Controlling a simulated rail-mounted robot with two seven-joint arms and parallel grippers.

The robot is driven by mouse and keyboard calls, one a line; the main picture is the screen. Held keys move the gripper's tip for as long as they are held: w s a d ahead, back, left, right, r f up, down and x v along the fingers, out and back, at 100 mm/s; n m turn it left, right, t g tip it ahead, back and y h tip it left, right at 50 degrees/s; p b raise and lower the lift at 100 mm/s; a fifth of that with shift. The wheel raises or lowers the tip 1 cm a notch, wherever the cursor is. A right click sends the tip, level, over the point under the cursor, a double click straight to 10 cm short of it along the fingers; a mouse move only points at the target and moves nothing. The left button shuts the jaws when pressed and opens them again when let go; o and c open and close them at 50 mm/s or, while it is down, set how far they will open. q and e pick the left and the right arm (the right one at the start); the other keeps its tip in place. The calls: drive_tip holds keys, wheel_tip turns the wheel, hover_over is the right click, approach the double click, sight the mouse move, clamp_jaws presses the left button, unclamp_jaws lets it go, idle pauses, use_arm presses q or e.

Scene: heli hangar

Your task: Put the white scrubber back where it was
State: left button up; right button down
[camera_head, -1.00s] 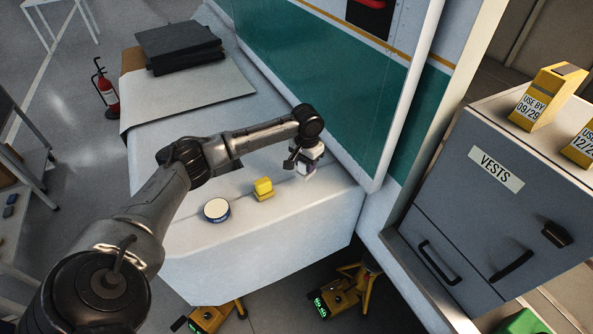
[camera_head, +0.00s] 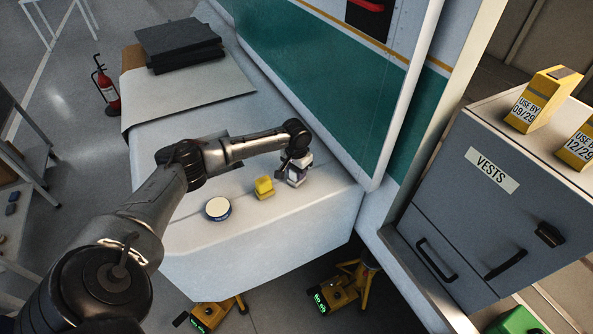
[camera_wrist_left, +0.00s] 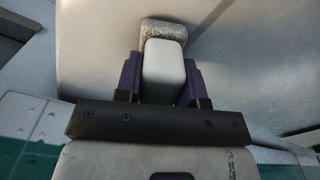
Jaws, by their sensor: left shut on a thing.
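My left gripper (camera_head: 293,172) is shut on the white scrubber (camera_wrist_left: 164,62), over the right part of the pale ledge (camera_head: 240,238). In the left wrist view the scrubber's smooth white body is between the two purple-sided fingers, and its grey rough pad shows beyond them. In the head view the scrubber (camera_head: 296,182) shows small under the gripper, close to the ledge top. I cannot tell whether it touches the ledge. My right gripper is not in view.
A yellow scrubber (camera_head: 264,187) and a round white-topped tin (camera_head: 218,209) stand left of the gripper on the ledge. A green and white wall (camera_head: 310,95) rises close behind. Dark flat slabs (camera_head: 178,45) lie at the far end. A grey drawer cabinet (camera_head: 490,190) stands right.

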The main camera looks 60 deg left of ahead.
use_arm(q)
drive_tip(key=o, duration=0.8)
drive_tip(key=shift+f, duration=0.1)
